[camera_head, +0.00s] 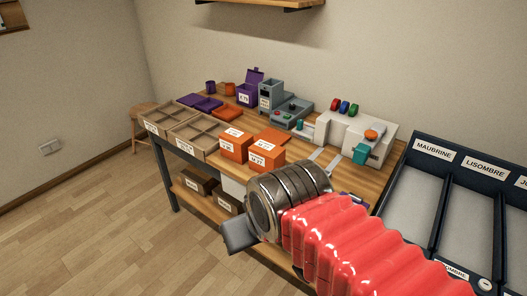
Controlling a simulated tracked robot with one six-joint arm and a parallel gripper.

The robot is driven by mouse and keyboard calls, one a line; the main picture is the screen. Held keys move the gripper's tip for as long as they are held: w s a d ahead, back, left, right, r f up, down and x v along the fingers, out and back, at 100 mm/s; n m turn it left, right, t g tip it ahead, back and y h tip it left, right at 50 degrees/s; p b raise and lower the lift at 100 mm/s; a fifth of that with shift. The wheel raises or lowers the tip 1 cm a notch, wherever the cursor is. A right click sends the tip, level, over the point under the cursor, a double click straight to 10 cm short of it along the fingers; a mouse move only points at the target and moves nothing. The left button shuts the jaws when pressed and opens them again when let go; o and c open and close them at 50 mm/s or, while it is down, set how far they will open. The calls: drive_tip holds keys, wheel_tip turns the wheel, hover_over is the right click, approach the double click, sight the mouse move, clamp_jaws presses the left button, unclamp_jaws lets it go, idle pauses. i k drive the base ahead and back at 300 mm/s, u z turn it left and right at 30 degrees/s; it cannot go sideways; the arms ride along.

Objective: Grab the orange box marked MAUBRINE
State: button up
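Two orange boxes with white labels, a left one (234,149) and a right one (266,158), stand side by side near the front edge of the wooden bench (345,185). Their label print is too small to read, so I cannot tell which is marked MAUBRINE. My gripper (238,237) is in front of and below the boxes, apart from them, at the end of my red-sleeved arm. Only a grey end part shows beyond the metal wrist, so its opening is not visible.
A dark rack (447,188) at right has bays labelled MAUBRINE and LISOMBRE. Divided trays (200,135) sit at the bench's left. Grey machines (290,112), a white press (345,130) and a purple box (247,92) stand behind. Open floor lies at left.

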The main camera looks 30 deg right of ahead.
sight(265, 156)
drive_tip(key=z, duration=0.1)
drive_tip(key=i, duration=1)
drive_tip(key=z, duration=0.1)
